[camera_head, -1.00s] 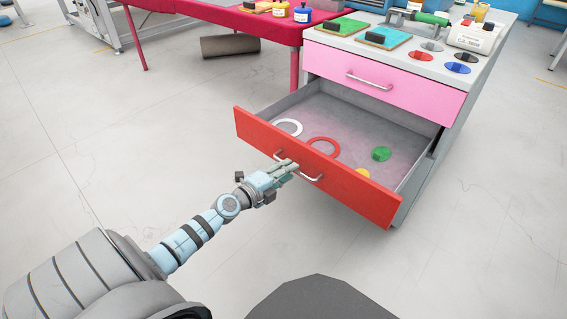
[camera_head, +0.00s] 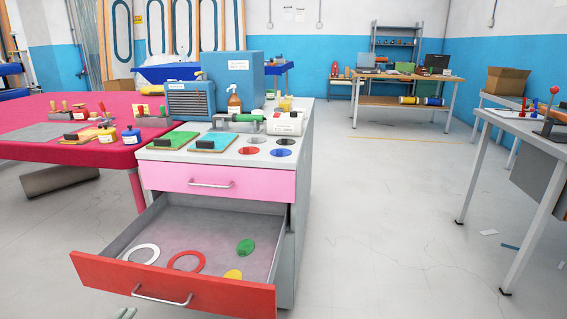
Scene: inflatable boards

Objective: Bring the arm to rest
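The tips of my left gripper (camera_head: 125,314) just show at the bottom edge of the view, slightly below the left end of the red drawer's handle (camera_head: 160,297). They look apart from the handle. The rest of that gripper and arm is out of frame, so its opening is unclear. My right gripper is not in view. The red drawer (camera_head: 215,296) stands pulled out from the grey cabinet. Inside it lie a white ring (camera_head: 130,250), a red ring (camera_head: 173,262), a green disc (camera_head: 245,247) and a yellow piece (camera_head: 233,274).
The pink drawer (camera_head: 245,182) above is shut. The cabinet top (camera_head: 225,157) holds boards, a blue box unit (camera_head: 190,100) and a spray bottle (camera_head: 234,105). A crimson table (camera_head: 110,157) stands left, a grey table (camera_head: 520,125) right. The floor between cabinet and right table is clear.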

